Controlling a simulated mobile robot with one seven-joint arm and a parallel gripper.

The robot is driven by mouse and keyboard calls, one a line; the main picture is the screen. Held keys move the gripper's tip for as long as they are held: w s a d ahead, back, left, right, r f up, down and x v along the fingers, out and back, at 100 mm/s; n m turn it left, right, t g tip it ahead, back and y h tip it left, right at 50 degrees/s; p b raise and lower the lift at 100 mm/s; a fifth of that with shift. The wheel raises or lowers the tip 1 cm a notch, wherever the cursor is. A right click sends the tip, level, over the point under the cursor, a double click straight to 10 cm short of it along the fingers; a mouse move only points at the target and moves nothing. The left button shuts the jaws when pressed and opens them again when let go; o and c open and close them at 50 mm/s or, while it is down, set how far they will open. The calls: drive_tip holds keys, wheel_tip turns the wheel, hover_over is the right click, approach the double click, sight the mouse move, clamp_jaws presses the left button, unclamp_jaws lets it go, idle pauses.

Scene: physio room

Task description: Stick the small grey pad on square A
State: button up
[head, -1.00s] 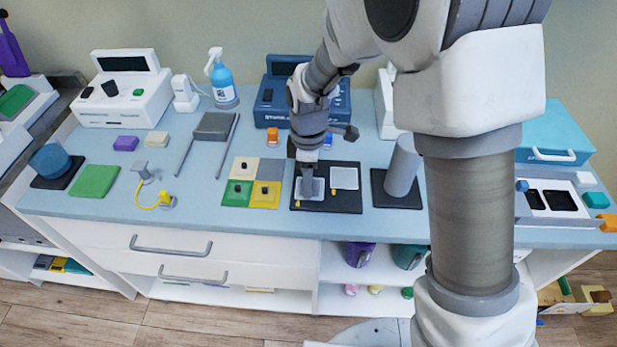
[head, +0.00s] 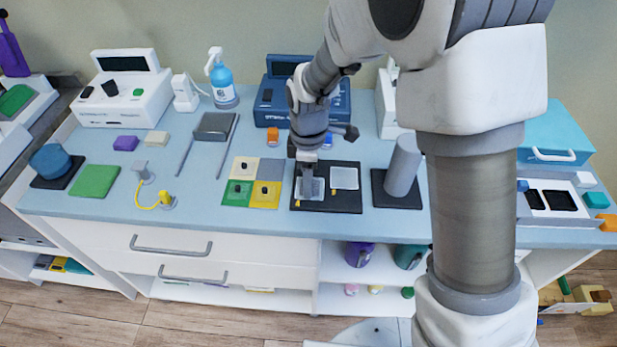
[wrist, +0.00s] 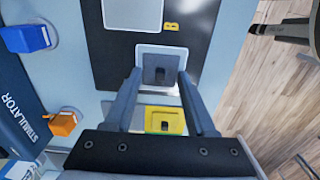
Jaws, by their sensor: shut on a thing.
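My gripper (wrist: 159,75) is shut on the small grey pad (wrist: 160,70), which has a dark raised tab. The pad is over the left pale square (wrist: 147,49) on the black board (wrist: 108,60); I cannot tell whether it touches. In the head view my gripper (head: 308,190) hides most of that square (head: 320,188). The right pale square (head: 344,178) is bare. A yellow "B" label (wrist: 171,27) lies by the right square's corner. The left square has a small yellow label (head: 297,204), too small to read.
Left of the board are coloured squares: beige, green and yellow (head: 264,199) ones with dark tabs, and a bare grey one (head: 270,168). A grey cylinder (head: 402,165) on a dark base stands right. A blue stimulator (head: 268,105) and orange block (head: 272,136) are behind.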

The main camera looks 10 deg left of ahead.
drive_tip(key=o, duration=1.1)
drive_tip(key=shift+o, duration=0.2)
drive_tip(key=shift+r, duration=0.15)
drive_tip(key=shift+r+p, duration=2.65)
drive_tip(key=shift+r, duration=0.75)
